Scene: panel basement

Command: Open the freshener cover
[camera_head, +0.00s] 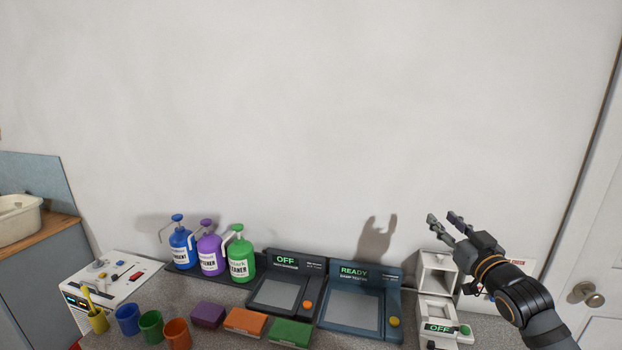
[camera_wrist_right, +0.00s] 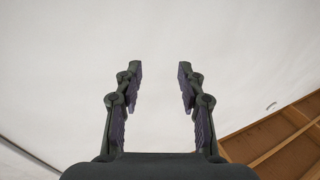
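A white boxy unit (camera_head: 424,259) stands at the right end of the counter and may be the freshener; no label that I can read says so. Its upper part has a square opening. I cannot tell which part is the cover. My right gripper (camera_head: 443,218) is open and empty, in the air above the unit and touching nothing. The right wrist view shows its two fingers (camera_wrist_right: 160,68) spread apart before the pale wall. My left gripper is not in view.
A blue station reading READY (camera_head: 392,280) and a dark station reading OFF (camera_head: 318,284) stand left of the unit. Coloured boxes (camera_head: 246,321), cups (camera_head: 151,326) and pump bottles (camera_head: 241,257) fill the counter further left. A door (camera_head: 606,250) is at right.

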